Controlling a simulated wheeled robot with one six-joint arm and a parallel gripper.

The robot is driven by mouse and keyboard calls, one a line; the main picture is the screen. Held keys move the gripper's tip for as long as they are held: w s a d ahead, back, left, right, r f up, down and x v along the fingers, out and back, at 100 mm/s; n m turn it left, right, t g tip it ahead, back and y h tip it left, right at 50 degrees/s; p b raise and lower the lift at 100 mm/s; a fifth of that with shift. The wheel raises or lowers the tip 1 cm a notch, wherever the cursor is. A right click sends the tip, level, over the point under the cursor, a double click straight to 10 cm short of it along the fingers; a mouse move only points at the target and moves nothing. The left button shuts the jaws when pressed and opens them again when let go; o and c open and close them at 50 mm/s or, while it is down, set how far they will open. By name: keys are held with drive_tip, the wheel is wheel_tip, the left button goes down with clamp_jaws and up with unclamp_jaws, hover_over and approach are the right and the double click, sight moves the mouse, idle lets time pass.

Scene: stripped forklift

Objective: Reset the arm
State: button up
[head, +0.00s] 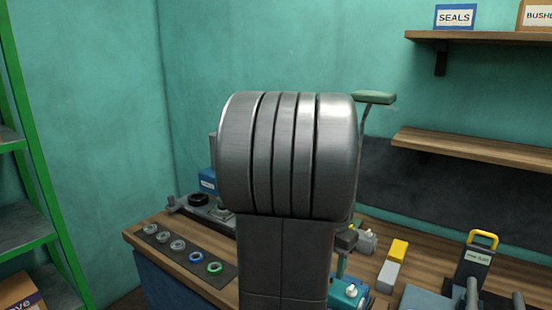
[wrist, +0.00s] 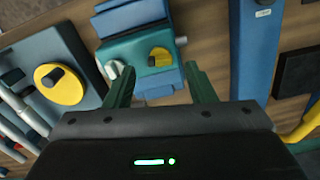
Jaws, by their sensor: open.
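My gripper (wrist: 160,70) shows in the wrist view with its two green fingers spread apart and nothing between them. It is above the wooden workbench. A blue-teal block (wrist: 121,50) with a yellow knob and a white knob lies beyond the fingertips; I cannot tell whether they touch it. In the head view my own large grey arm link fills the middle and hides part of the bench.
The workbench (head: 187,270) carries a dark mat with several rings, a yellow-and-white block (head: 392,265) and a yellow-handled block (head: 474,264). A blue panel with a yellow dial (wrist: 60,84) lies left of the fingers. Shelves (head: 480,150) line the right wall; a green rack (head: 30,150) stands left.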

wheel_tip(320, 180, down, 3)
drive_tip(key=shift+r, duration=0.1)
drive_tip(key=n+b, duration=0.1)
drive_tip(key=n, duration=0.4)
drive_tip(key=n+b, duration=0.1)
drive_tip(key=n, duration=0.3)
drive_tip(key=shift+n, duration=0.4)
drive_tip(key=n+b, duration=0.1)
drive_tip(key=n, duration=0.4)
drive_tip(key=shift+n, duration=0.3)
drive_tip(key=shift+n+b, duration=0.9)
drive_tip(key=shift+n, duration=1.2)
drive_tip(key=shift+r, duration=0.1)
drive_tip(key=shift+s, duration=0.1)
